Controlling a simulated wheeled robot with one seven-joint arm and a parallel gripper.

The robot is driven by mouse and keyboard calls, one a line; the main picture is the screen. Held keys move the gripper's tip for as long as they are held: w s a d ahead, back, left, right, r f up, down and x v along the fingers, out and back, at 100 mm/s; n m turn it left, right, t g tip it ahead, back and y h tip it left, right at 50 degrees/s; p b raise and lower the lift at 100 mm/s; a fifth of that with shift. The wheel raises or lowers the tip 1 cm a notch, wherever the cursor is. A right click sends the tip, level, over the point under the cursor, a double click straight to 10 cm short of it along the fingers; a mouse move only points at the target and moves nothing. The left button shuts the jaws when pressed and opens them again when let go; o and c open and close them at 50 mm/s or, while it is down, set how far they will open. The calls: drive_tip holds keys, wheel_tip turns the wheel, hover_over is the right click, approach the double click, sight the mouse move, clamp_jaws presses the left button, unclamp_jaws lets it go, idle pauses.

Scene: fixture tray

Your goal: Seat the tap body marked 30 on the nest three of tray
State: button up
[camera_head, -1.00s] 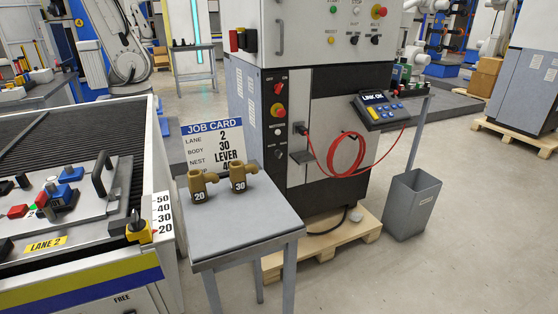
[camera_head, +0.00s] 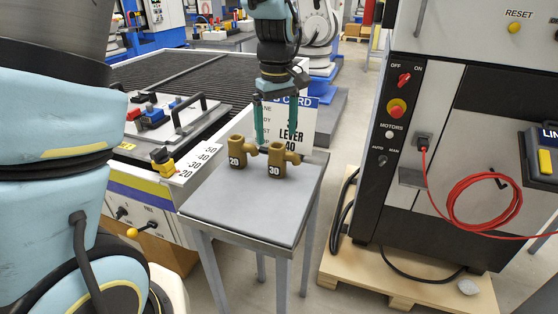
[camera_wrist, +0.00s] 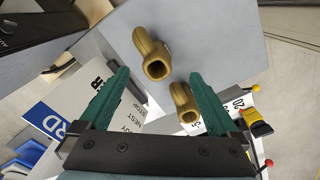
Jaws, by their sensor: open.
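The brass tap body marked 30 (camera_head: 277,161) stands upright on the small grey table (camera_head: 235,208). A like body marked 20 (camera_head: 237,153) stands just left of it. My gripper (camera_head: 277,140) is open and empty, fingers pointing down, above and apparently behind body 30. In the wrist view, body 30 seems to be the upper one (camera_wrist: 152,52) and body 20 the lower right one (camera_wrist: 184,103); their marks do not show there. Both lie beyond the fingertips, not held. The tray (camera_head: 196,122) is on the lane bed at left; nest three cannot be made out.
A job card (camera_head: 310,115) stands behind the bodies, partly hidden by my gripper. A yellow pointer (camera_head: 162,162) and a number scale are on the lane's near edge. A control cabinet with a red cable (camera_head: 455,210) stands at right. The table's front half is clear.

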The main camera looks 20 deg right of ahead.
sight(277, 160)
wheel_tip(277, 160, down, 4)
drive_tip(key=shift+s+d+f+p, duration=0.1)
drive_tip(key=shift+d+f+p, duration=0.1)
drive_tip(key=shift+p, duration=0.15)
drive_tip(key=shift+w+f+p, duration=0.15)
drive_tip(key=shift+f+p, duration=0.35)
drive_tip(key=shift+f, duration=0.85)
drive_tip(key=shift+w+f+p, duration=0.15)
drive_tip(key=shift+f+p, duration=0.35)
drive_tip(key=shift+f, duration=0.8)
clamp_jaws()
